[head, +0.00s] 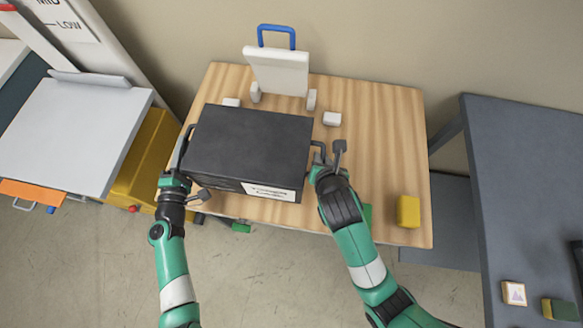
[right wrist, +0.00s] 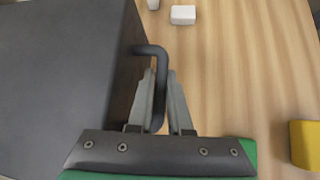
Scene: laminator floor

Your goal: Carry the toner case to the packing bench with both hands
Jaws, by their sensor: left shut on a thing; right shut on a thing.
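The toner case (head: 252,140) is a dark box with a white label on its front and a bar handle at each end. It is level over the left part of a wooden table; I cannot tell whether it touches the top. My left gripper (head: 182,168) is shut on the left handle, its fingertips partly hidden. My right gripper (head: 321,160) is shut on the right handle (right wrist: 157,85), which passes between its fingers in the right wrist view (right wrist: 160,95). Which surface is the packing bench is not marked.
The wooden table (head: 385,140) holds a white stand with a blue handle (head: 277,70), a white block (head: 332,119) and a yellow block (head: 408,211). A dark grey table (head: 530,180) stands right, across a gap, mostly clear with small boxes at its front. A white-topped unit (head: 75,130) stands left.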

